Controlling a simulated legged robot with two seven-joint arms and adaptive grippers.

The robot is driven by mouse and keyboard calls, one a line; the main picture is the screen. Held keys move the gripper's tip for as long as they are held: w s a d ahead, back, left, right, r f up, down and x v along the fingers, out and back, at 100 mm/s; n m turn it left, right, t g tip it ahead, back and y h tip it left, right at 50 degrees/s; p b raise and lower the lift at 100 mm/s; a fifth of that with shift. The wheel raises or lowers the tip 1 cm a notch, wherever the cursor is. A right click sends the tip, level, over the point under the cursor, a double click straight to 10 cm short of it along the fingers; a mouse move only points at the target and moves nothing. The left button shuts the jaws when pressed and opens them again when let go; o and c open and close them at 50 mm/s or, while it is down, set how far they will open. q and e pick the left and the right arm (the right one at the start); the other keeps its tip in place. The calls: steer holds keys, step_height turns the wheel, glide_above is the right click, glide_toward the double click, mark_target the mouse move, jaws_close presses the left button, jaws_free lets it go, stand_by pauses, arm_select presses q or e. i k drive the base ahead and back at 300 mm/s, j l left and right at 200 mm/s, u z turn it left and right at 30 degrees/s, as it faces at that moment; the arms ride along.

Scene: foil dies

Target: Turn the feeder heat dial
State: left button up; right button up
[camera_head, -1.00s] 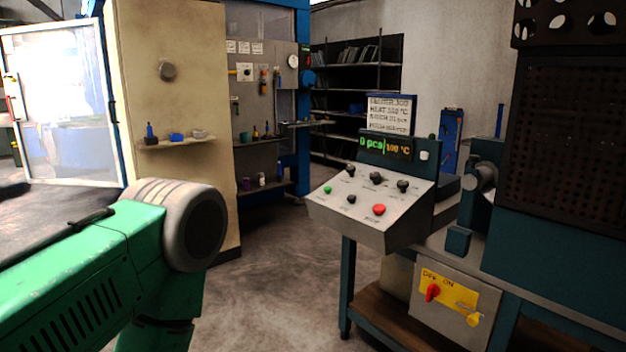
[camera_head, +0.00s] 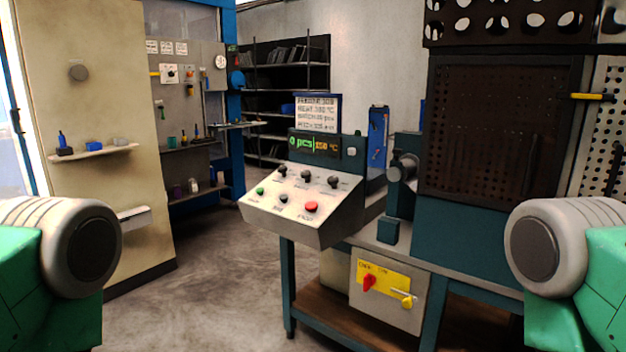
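A sloped grey control panel (camera_head: 290,211) stands at the middle of the view. Three black knobs sit in its upper row: a left knob (camera_head: 282,171), a middle knob (camera_head: 306,177) and a right knob (camera_head: 333,182). Their labels are too small to read, so I cannot tell which is the heat dial. Below them are a green button (camera_head: 260,191), a small black knob (camera_head: 283,199) and a red button (camera_head: 311,207). A display (camera_head: 315,146) above shows green "0 pcs" and an orange temperature. Both my arms show at the lower edges; neither gripper is in view.
A white sign (camera_head: 318,113) with text stands above the display. A switch box (camera_head: 388,291) with a red handle and yellow plate hangs below the bench. A dark perforated guard (camera_head: 500,130) rises at the right. Open floor (camera_head: 215,300) lies left of the bench.

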mark_target(333, 181)
steer(key=i+j+z, duration=0.35)
steer(key=j+z, duration=0.15)
steer(key=i+j+z, duration=0.25)
steer(key=j+z, duration=0.25)
steer(key=j, duration=0.15)
steer(key=i+j+z, duration=0.1)
steer(key=j+z, duration=0.15)
steer(key=j, duration=0.1)
